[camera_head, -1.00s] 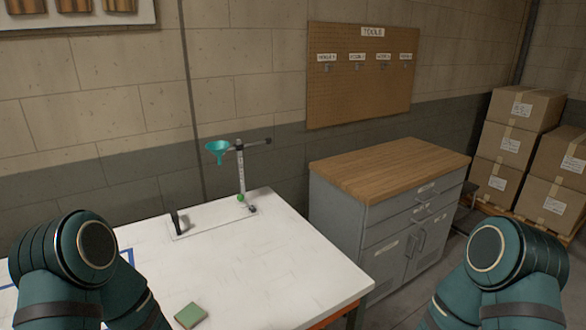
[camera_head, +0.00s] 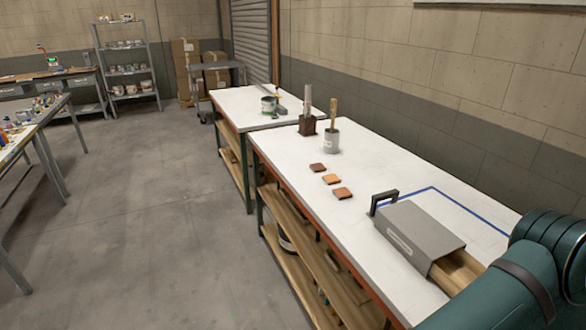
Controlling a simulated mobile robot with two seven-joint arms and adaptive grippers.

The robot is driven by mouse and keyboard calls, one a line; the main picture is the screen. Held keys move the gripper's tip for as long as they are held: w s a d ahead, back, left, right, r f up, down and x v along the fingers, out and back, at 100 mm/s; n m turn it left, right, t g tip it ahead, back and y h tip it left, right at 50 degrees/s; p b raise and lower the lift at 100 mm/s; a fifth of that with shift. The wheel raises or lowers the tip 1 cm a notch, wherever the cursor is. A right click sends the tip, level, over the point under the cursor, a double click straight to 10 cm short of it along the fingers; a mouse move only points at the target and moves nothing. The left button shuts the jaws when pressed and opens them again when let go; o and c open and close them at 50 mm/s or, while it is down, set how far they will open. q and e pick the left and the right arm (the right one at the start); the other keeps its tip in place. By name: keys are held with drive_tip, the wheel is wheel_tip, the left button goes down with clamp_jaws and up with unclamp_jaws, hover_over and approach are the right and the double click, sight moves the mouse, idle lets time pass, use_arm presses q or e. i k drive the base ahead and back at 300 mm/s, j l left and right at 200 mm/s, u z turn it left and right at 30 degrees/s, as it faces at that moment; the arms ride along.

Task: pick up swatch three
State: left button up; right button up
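Three small square swatches lie flat in a row on the white worktable (camera_head: 375,165): a brown-red one (camera_head: 317,167) farthest off, an orange one (camera_head: 331,178) in the middle and an orange-brown one (camera_head: 343,193) nearest. No labels are readable on them, so I cannot tell which is swatch three. Neither of my grippers is in view. Only a teal part of one of my arms shows at the lower right, well apart from the swatches.
A grey box with a black handle (camera_head: 420,237) stands near a blue tape outline (camera_head: 460,205). A pot with a brush (camera_head: 331,143) and a dark block with an upright tool (camera_head: 307,125) stand behind the swatches. The floor (camera_head: 160,220) to the left is clear.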

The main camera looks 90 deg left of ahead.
sight(319, 167)
drive_tip(key=u, duration=2.7)
drive_tip(key=j+z, duration=0.1)
drive_tip(key=z, duration=0.35)
drive_tip(key=i+j+z, duration=0.1)
drive_tip(key=z, duration=0.3)
drive_tip(key=j+z, duration=0.1)
drive_tip(key=z, duration=0.35)
drive_tip(key=i+j+z, duration=0.1)
drive_tip(key=j+z, duration=0.2)
drive_tip(key=j, duration=0.2)
drive_tip(key=j+z, duration=0.5)
drive_tip(key=j, duration=0.4)
drive_tip(key=k+j+z, duration=0.2)
drive_tip(key=j, duration=0.8)
drive_tip(key=k+j, duration=0.15)
drive_tip(key=j, duration=0.35)
drive_tip(key=j+z, duration=0.1)
drive_tip(key=j, duration=0.4)
drive_tip(key=k+j, duration=0.15)
drive_tip(key=j, duration=0.35)
